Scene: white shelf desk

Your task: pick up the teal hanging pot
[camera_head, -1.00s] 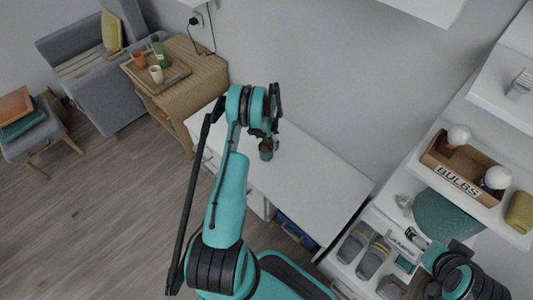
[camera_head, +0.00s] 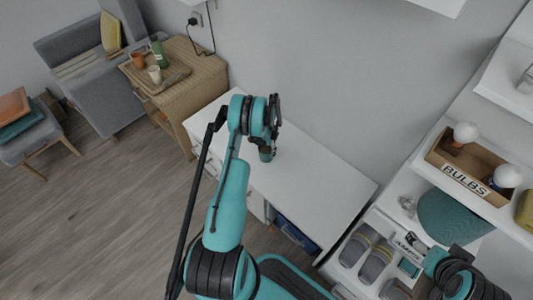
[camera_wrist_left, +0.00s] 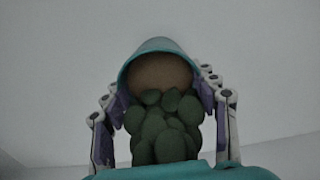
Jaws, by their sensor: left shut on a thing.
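The teal hanging pot (camera_wrist_left: 160,45) shows in the left wrist view, with a brown round surface and dark green leaves inside its rim. The fingers of my left gripper (camera_wrist_left: 162,95) are closed on it from both sides. In the head view my left gripper (camera_head: 269,137) is over the white desk, with the small pot (camera_head: 266,154) at its tips, mostly hidden by the gripper. I cannot tell whether the pot touches the desk. My right gripper (camera_head: 447,266) is partly in view at the lower right, and its jaws are not clear.
The white desk (camera_head: 320,190) is bare around the left gripper, with a wall behind. At right are shelves with a bulbs box (camera_head: 466,181), a teal basket (camera_head: 450,218) and grey shoe-like items (camera_head: 375,262). A wicker cabinet (camera_head: 190,95) stands at left.

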